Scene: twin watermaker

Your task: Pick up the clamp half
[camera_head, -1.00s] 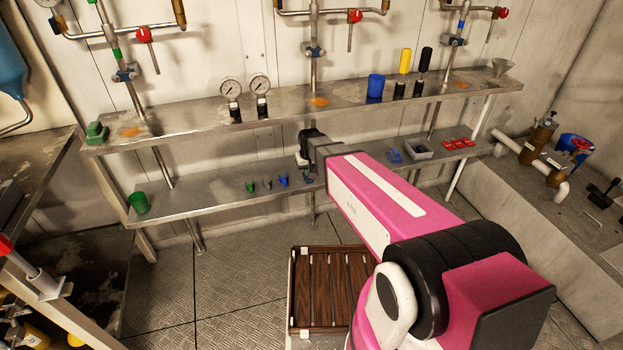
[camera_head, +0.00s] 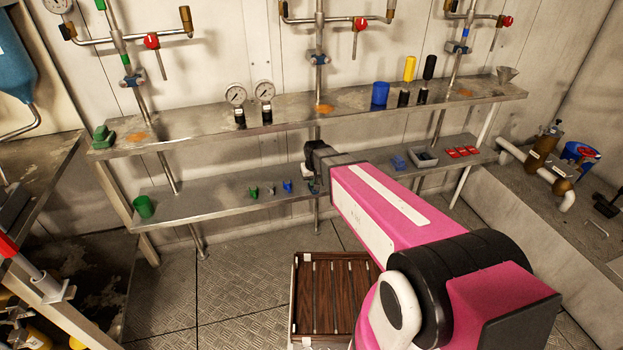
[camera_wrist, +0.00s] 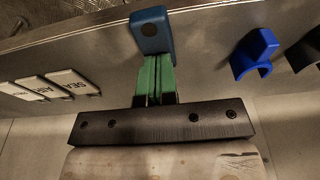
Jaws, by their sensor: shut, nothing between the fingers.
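In the wrist view my gripper's green fingers (camera_wrist: 154,58) are shut together. A dark blue piece (camera_wrist: 152,32) lies right at their tips, not between them; touching or apart cannot be told. The bright blue clamp half (camera_wrist: 255,54) is to the right.
The upper shelf (camera_head: 200,126) overhangs the lower one, with gauges (camera_head: 236,97), a blue cup (camera_head: 380,94) and bottles. A green cup (camera_head: 144,207) and a grey tray (camera_head: 424,157) stand on the lower shelf. A slatted wooden crate (camera_head: 325,257) is on the floor.

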